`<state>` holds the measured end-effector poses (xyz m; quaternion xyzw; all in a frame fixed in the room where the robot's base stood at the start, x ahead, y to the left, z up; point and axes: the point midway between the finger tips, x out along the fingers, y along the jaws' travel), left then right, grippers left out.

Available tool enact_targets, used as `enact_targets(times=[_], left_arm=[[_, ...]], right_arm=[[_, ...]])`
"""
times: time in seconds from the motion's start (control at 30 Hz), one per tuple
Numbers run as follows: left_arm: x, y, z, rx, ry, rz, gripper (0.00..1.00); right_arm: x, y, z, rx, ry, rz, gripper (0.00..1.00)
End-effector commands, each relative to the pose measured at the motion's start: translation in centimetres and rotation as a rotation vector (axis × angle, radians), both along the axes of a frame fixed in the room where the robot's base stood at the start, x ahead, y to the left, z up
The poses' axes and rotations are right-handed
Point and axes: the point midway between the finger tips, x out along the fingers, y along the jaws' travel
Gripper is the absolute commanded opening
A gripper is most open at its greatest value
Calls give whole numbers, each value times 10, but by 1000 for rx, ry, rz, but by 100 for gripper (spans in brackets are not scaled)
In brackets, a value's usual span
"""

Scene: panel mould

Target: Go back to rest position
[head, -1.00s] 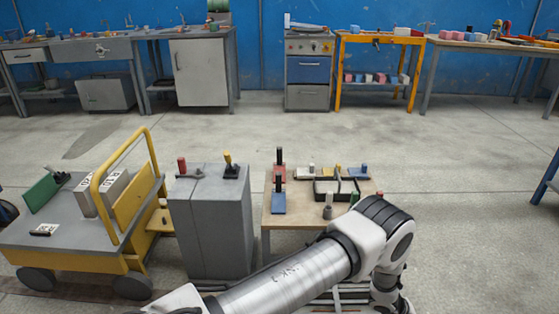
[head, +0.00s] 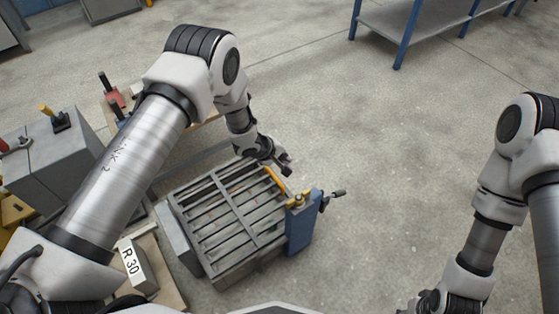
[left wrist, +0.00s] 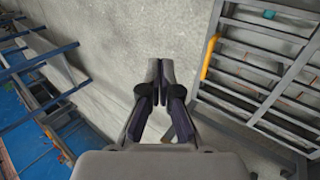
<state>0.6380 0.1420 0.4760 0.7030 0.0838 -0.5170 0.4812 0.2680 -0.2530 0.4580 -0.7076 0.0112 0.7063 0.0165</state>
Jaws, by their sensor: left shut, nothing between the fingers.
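My left gripper (head: 284,166) hangs by the far right corner of the slatted grey panel mould (head: 212,228) in the head view. In the left wrist view its two dark fingers (left wrist: 160,72) are together with nothing between them, and bare floor shows beyond the tips. The mould also shows at the right of the left wrist view (left wrist: 262,88), apart from the fingers in the picture. My right gripper (head: 428,303) is at the bottom edge of the head view, partly cut off, and its fingers are not clear.
A yellow bar (head: 274,180) and a blue end part with a dark handle (head: 301,228) are at the mould's right side. A grey cabinet (head: 50,160) and a block marked R 30 (head: 137,266) are at left. A blue-legged shelf (head: 415,20) stands far back. Floor at right is clear.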

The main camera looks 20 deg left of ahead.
Motion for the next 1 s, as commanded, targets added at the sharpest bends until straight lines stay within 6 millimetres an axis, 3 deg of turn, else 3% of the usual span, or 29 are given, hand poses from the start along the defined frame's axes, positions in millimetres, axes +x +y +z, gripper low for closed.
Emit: enact_targets(times=[0.1,0.23,0.43,0.53,0.57,0.67,0.77,0.8,0.9,1.0], left_arm=[[0,0,16,0,1,-1,0],[0,0,20,0,1,-1,0],[-3,2,15,-1,9,4,0],[-28,11,-1,-5,71,32,0],[-43,15,-8,-9,106,57,0],[-114,32,-33,-6,235,140,0],[-201,52,-45,79,321,102,0],[-236,60,-45,130,344,56,0],[-302,77,-37,257,376,-99,0],[-343,91,-26,365,388,-267,0]], right_arm=[[0,0,6,0,0,0,40],[0,0,5,0,0,0,40],[0,0,5,0,-1,0,40],[0,0,5,0,-1,0,40],[0,0,5,0,-1,0,40],[0,0,5,0,0,0,40],[0,0,5,0,0,0,40],[0,0,5,0,0,0,40],[0,0,5,0,-1,0,40],[0,0,5,0,-1,0,40]])
